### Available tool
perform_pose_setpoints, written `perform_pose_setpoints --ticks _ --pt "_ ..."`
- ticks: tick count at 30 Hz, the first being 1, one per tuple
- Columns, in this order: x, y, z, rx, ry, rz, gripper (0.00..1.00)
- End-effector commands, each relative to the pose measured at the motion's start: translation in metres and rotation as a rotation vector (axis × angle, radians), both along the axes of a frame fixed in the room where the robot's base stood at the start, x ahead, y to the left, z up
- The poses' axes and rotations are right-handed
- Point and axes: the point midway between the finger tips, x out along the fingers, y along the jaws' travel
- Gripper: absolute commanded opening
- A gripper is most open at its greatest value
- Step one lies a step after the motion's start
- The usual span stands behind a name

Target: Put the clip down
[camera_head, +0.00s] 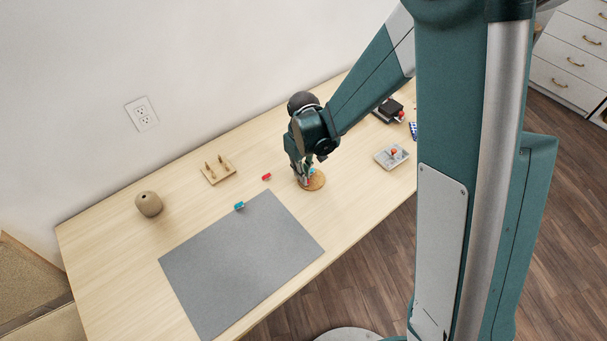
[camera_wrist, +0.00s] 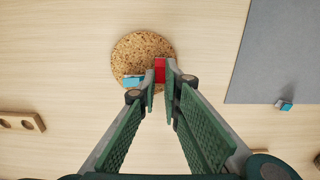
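My gripper (camera_wrist: 160,80) points down over a round cork coaster (camera_wrist: 136,46). Its fingertips are close on both sides of a red clip (camera_wrist: 160,70) and appear to hold it over the coaster's edge. In the head view, the gripper (camera_head: 305,182) is low at the coaster (camera_head: 317,183). A blue clip (camera_wrist: 133,80) lies on the coaster, left of the fingertips. Another red clip (camera_head: 266,177) lies on the bare table, and a blue clip (camera_head: 239,206) is at the grey mat's edge. Whether the held clip touches the coaster is hard to tell.
The grey mat (camera_head: 240,265) lies left of the gripper. A wooden peg block (camera_head: 219,172) and a brown round pot (camera_head: 148,204) stand behind it. A small tray with a red-topped object (camera_head: 392,155) is at the right. Bare table separates these things.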

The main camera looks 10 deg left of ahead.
Motion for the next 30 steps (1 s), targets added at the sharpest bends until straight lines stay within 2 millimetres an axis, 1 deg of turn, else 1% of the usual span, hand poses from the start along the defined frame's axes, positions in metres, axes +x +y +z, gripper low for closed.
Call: perform_pose_setpoints --ticks 7,12,13,14,26,30 --pt "-0.0001 -0.0001 0.0002 0.0 0.0 0.0 0.05" --pt "0.0 0.0 -0.0037 0.0 0.0 0.0 0.05" --pt "0.0 0.0 -0.0032 0.0 0.0 0.0 0.11" --pt "0.0 0.0 -0.0028 0.0 0.0 0.0 0.15" --pt "0.0 0.0 -0.0016 0.0 0.0 0.0 0.15" --pt "0.0 0.0 0.0021 0.0 0.0 0.0 0.15"
